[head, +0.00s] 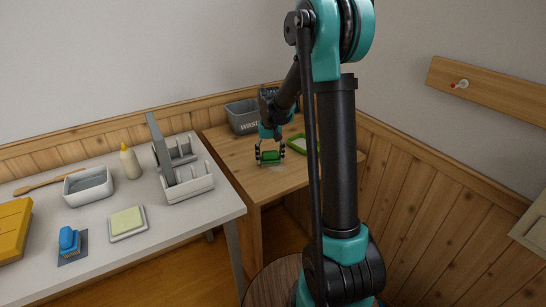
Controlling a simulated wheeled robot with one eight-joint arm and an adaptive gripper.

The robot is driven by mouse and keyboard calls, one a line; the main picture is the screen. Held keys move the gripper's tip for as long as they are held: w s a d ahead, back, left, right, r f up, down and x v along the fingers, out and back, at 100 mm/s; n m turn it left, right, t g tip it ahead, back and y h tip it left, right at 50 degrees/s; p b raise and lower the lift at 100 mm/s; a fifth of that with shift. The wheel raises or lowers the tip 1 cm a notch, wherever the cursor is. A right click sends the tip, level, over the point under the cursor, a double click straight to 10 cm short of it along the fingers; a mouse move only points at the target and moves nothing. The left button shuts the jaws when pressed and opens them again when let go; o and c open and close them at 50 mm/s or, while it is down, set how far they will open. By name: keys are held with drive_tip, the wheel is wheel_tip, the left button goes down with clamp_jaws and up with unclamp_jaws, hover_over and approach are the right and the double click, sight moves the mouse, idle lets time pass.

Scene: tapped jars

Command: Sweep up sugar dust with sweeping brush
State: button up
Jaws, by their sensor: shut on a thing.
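My gripper (270,150) is over the wooden table, near its front left part. It is shut on a small green block-shaped thing (271,156), which I take to be the sweeping brush. The brush is low, at or just above the tabletop; I cannot tell whether it touches. A faint pale patch (277,166) shows on the wood just in front of it and may be sugar dust. The brush's underside is hidden.
A grey waste bin (241,116) and a green-rimmed tray (317,149), partly behind my arm, stand on the wooden table (228,148). The white table (150,246) at left holds a grey tub (89,186), bottle (130,162), divided rack (188,187), pale-green pad (127,221) and blue item (69,240).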

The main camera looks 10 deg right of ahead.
drive_tip(key=shift+s+a, duration=0.25)
drive_tip(key=shift+a, duration=0.3)
drive_tip(key=shift+s+a, duration=0.2)
drive_tip(key=shift+a, duration=0.3)
drive_tip(key=shift+r, duration=0.1)
drive_tip(key=shift+r, duration=3.4)
